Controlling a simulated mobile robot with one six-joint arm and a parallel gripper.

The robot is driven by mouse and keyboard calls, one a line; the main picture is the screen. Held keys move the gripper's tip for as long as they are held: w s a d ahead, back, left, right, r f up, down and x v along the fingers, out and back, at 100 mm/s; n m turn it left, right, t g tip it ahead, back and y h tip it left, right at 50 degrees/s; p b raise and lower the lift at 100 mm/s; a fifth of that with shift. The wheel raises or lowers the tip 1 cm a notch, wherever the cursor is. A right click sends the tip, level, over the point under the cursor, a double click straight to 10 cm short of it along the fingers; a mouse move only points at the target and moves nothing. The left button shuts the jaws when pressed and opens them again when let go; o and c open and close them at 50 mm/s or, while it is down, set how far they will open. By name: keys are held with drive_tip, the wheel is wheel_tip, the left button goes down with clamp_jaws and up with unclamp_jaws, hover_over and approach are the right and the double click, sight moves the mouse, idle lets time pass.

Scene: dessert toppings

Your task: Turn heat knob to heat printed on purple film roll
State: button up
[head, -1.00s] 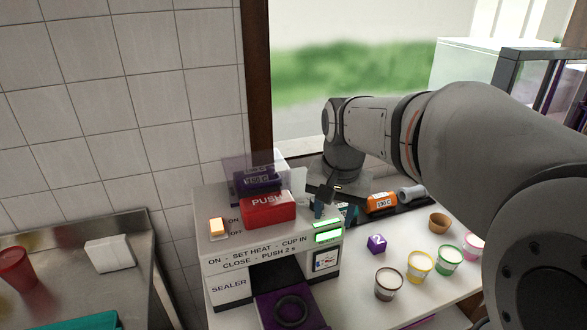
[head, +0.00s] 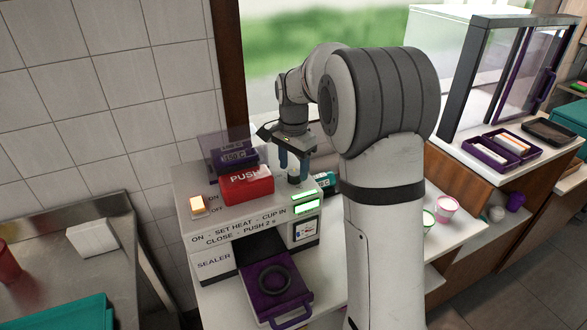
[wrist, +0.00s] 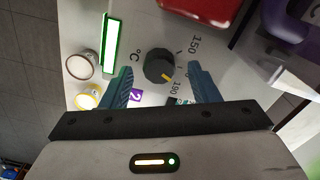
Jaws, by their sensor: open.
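The heat knob (wrist: 158,67) is round and dark with a yellow pointer, on the pale top of the sealer (head: 215,265). In the wrist view its pointer aims at the lower right, toward the printed 190 rather than the 150. My gripper (wrist: 160,70) is open, with one blue finger on each side of the knob and visible gaps. In the head view my gripper (head: 293,168) points down at the sealer's back right, where the fingers mostly hide the knob. The purple film roll (head: 236,161) sits behind the red PUSH block and its label reads 150 C.
The red PUSH block (head: 247,185) stands close left of my gripper. The ON/OFF switch (head: 197,206) glows orange, and green displays (head: 306,203) are lit. The purple cup tray (head: 272,292) is pulled out in front. A teal roll (head: 324,183) lies right of my gripper.

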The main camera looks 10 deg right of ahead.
drive_tip(key=shift+f, duration=1)
drive_tip(key=shift+c, duration=0.2)
drive_tip(key=c, duration=0.9)
